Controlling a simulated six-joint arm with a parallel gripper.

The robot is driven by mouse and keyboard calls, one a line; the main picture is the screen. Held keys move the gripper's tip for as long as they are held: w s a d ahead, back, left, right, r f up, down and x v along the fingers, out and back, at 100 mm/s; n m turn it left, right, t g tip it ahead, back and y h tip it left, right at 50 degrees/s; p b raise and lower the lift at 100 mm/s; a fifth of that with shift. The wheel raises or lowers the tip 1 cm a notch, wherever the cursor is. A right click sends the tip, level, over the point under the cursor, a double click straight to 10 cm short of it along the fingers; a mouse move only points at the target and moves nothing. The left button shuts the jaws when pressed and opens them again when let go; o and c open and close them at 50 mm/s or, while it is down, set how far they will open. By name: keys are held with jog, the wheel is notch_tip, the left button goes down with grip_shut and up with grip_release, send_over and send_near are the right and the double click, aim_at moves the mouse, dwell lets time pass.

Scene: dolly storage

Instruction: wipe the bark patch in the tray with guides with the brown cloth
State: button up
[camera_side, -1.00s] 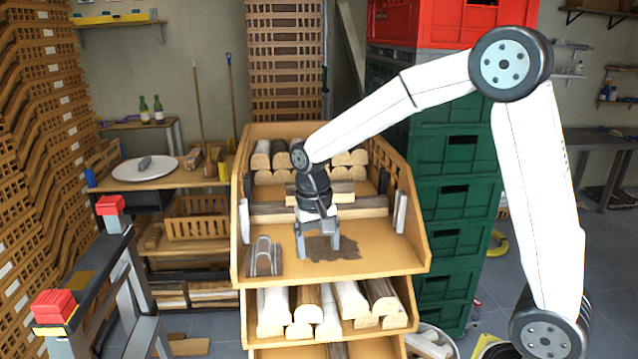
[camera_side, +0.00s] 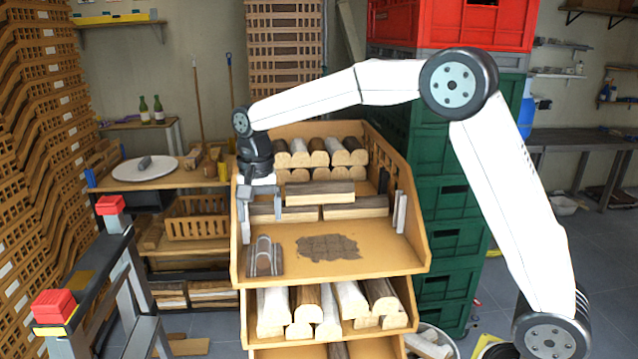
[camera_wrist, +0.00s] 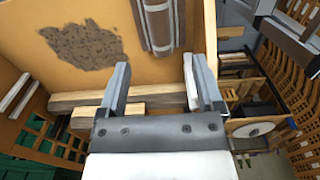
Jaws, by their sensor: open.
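The bark patch (camera_side: 328,247) is a ragged dark brown area on the floor of the tray with guides (camera_side: 375,262); it also shows in the wrist view (camera_wrist: 82,45). What looks like the brown cloth (camera_side: 265,258), brown with grey bands and a raised arched fold, lies at the tray's front left, apart from the patch. It shows at the top of the wrist view (camera_wrist: 158,22). My gripper (camera_side: 258,214) is open and empty, above the tray's left side, behind and above the cloth. In the wrist view its fingers (camera_wrist: 158,80) point toward the cloth without touching it.
Split logs (camera_side: 320,192) lie across the tray behind the patch, with more stacked at the back. A pale upright guide (camera_side: 400,212) stands at the right wall. Green crates (camera_side: 455,195) rise to the right. The tray floor right of the patch is clear.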

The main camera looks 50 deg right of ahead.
aim_at(263, 245)
jog(key=shift+f, duration=3.7)
grip_shut()
jog(key=c, duration=0.9)
grip_release()
grip_shut()
jog(key=shift+r, duration=0.2)
jog(key=shift+r, duration=2.85)
jog(key=shift+d, duration=0.1)
